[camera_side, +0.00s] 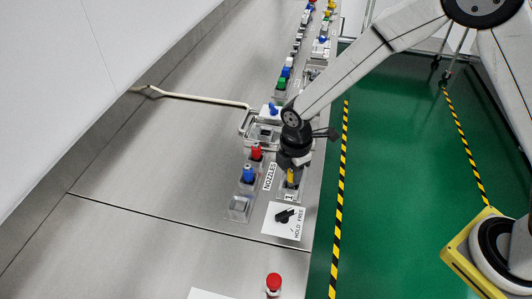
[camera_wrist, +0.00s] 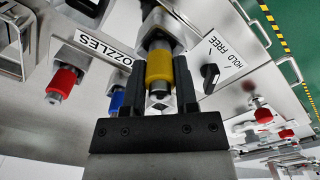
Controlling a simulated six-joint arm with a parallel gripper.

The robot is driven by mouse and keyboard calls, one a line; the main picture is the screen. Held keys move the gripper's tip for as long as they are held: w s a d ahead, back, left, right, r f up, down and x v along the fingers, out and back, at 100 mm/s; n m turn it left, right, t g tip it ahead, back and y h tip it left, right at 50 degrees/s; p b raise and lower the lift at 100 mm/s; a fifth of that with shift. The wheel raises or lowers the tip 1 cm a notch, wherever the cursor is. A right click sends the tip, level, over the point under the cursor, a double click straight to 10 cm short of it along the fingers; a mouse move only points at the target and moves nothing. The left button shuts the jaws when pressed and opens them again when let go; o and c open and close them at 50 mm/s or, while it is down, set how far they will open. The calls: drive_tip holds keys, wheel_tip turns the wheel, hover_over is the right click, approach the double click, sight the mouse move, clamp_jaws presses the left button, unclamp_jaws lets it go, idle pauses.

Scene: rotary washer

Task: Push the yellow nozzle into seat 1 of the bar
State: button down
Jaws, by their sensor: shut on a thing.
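The yellow nozzle (camera_wrist: 159,66) is between the two dark fingers of my gripper (camera_wrist: 160,84), which is shut on it. In the side view the yellow nozzle (camera_side: 291,177) shows just below my gripper (camera_side: 289,168), above the block labelled 1 on the bar (camera_side: 290,197). In the wrist view the nozzle's far end lines up with a grey metal seat (camera_wrist: 157,24). I cannot tell how deep the nozzle sits in it. My fingers partly hide the seat in the side view.
A red nozzle (camera_side: 256,152) and a blue nozzle (camera_side: 248,174) stand left of the bar, with an empty grey holder (camera_side: 239,208) in front. A black HOLD/FREE knob (camera_side: 284,215) sits on a white plate near the bar's end. The bench on the left is clear.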

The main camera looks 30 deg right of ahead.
drive_tip(key=shift+f, duration=0.55)
idle(0.6)
drive_tip(key=shift+c, duration=1.5)
unclamp_jaws()
drive_tip(key=shift+r, duration=0.15)
drive_tip(key=shift+r, duration=3.8)
